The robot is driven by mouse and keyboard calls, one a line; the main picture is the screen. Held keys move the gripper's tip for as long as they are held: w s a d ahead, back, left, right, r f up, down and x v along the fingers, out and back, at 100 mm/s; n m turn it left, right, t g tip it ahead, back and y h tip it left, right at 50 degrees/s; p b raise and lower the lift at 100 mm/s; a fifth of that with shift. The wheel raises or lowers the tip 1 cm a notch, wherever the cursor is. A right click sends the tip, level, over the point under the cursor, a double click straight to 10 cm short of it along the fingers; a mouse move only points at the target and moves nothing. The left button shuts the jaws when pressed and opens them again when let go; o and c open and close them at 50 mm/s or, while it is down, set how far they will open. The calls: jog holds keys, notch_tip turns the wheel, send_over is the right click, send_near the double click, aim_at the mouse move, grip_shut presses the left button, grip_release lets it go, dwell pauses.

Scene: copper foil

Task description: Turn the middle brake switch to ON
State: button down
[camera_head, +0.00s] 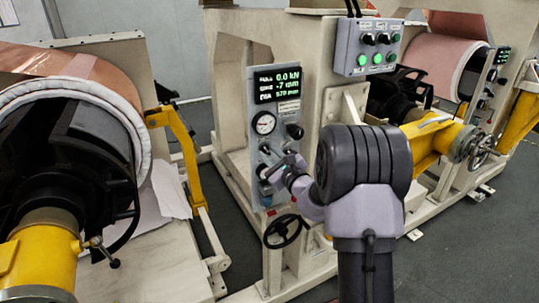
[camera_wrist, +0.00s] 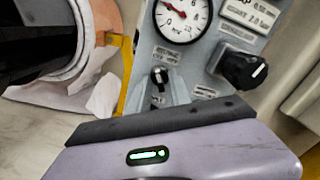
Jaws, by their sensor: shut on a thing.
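A grey control panel (camera_head: 256,112) stands upright in the middle of the head view. My gripper (camera_head: 270,171) is at the lower half of its face. In the wrist view a small black switch (camera_wrist: 159,74) sits below the gauge. My gripper's fingers (camera_wrist: 160,88) reach up to this switch and are shut on it. My gripper and wrist hide part of the panel's lower face. The label text at the switch is too small to read, so its ON or OFF position cannot be told.
The panel also carries a lit display (camera_head: 278,85), a round gauge (camera_head: 264,122) and a black knob (camera_head: 295,131). A handwheel (camera_head: 284,231) is just below. A box with green buttons (camera_head: 367,46) is above right. A copper roll (camera_head: 75,75) is at left.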

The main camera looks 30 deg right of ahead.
jog(key=c, duration=1.5)
grip_release()
jog(key=shift+c, duration=0.2)
jog(key=shift+s, duration=0.1)
jog(key=s+p, duration=0.2)
jog(key=s, duration=1.5)
jog(key=shift+s+d, duration=0.15)
jog(key=shift+d, duration=0.15)
